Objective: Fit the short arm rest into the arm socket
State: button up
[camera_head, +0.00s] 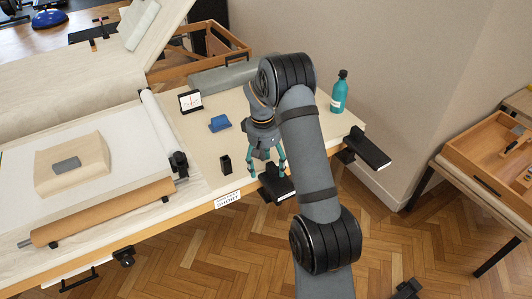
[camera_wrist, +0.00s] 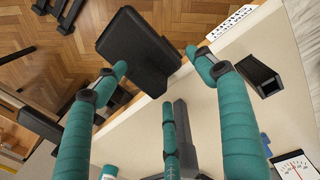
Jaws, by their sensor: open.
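A short black padded arm rest (camera_head: 278,186) is at the table's front edge, overhanging the floor; it also shows in the wrist view (camera_wrist: 140,48). My gripper (camera_head: 267,174) has its teal fingers spread and pointing down at the table edge beside this pad. In the wrist view, my gripper (camera_wrist: 156,68) has its fingertips apart with nothing between them; the pad lies beyond them. A small hollow black upright block (camera_head: 226,164) stands on the table left of my gripper, and shows open-ended in the wrist view (camera_wrist: 260,76). I cannot tell which part is the socket.
A longer black pad (camera_head: 368,151) juts from the table's right end. A teal bottle (camera_head: 339,92), blue object (camera_head: 220,123), dial (camera_head: 190,101) and grey roll (camera_head: 222,77) stand farther back. A printed label (camera_head: 228,199) is on the front edge. A wooden tray table (camera_head: 465,168) is at right.

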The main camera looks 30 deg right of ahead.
notch_tip(320, 180, up, 10)
jog(key=shift+a+r, duration=0.15)
jog(key=shift+a, duration=0.25)
jog(key=f, duration=0.8)
jog(key=d+f, duration=0.1)
jog(key=f, duration=0.3)
jog(key=shift+f, duration=0.1)
jog(key=shift+r+p, duration=0.45)
jog(key=shift+r, duration=0.15)
jog(key=shift+f, duration=0.2)
